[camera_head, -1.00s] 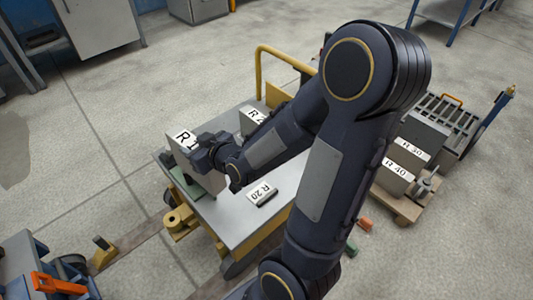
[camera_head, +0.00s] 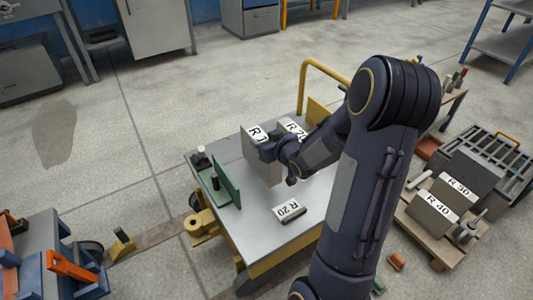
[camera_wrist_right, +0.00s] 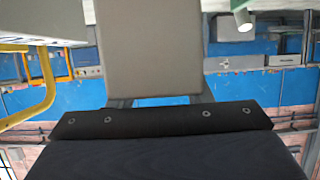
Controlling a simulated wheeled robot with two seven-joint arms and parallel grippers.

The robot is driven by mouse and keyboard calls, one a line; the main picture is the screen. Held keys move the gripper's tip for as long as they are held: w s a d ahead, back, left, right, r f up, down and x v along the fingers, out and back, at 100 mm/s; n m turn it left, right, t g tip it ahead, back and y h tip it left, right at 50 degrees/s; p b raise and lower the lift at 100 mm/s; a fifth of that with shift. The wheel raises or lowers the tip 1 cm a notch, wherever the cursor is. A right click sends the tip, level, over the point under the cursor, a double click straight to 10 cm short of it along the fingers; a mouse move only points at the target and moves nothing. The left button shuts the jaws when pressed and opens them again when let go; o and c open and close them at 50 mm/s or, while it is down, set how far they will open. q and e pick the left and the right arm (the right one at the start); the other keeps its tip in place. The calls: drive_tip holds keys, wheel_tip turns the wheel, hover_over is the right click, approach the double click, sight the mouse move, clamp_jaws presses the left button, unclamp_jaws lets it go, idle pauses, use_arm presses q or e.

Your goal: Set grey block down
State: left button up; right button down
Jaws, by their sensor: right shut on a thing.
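My right gripper (camera_head: 267,152) is shut on an upright grey block (camera_head: 259,166), whose white top label begins "R 1"; the gripper covers the rest. The block is over the cart's grey top (camera_head: 240,222); I cannot tell whether its lower edge touches. In the right wrist view the same grey block (camera_wrist_right: 150,55) fills the upper middle, in front of the gripper. A green upright plate (camera_head: 227,184) stands on the cart left of the block, with a gap between. My left gripper is not in view.
A small R 20 block (camera_head: 290,210) lies in front on the cart top. Another labelled block (camera_head: 291,130) stands behind my gripper. Blocks R 30 (camera_head: 460,184) and R 40 (camera_head: 432,213) stand on a wooden pallet at right. A yellow handle (camera_head: 304,80) rises behind.

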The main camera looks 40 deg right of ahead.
drive_tip(key=shift+w+d+f, duration=0.4)
drive_tip(key=shift+d+f, duration=0.1)
drive_tip(key=shift+f, duration=0.15)
drive_tip(key=shift+w+d+f+b, duration=0.1)
drive_tip(key=shift+f+b, duration=0.45)
drive_tip(key=shift+f, duration=0.35)
drive_tip(key=shift+w+d+f+b, duration=0.1)
drive_tip(key=shift+f+b, duration=0.4)
drive_tip(key=shift+f, duration=0.35)
drive_tip(key=shift+f, duration=0.15)
drive_tip(key=c, duration=0.7)
unclamp_jaws()
drive_tip(key=shift+s+f, duration=0.1)
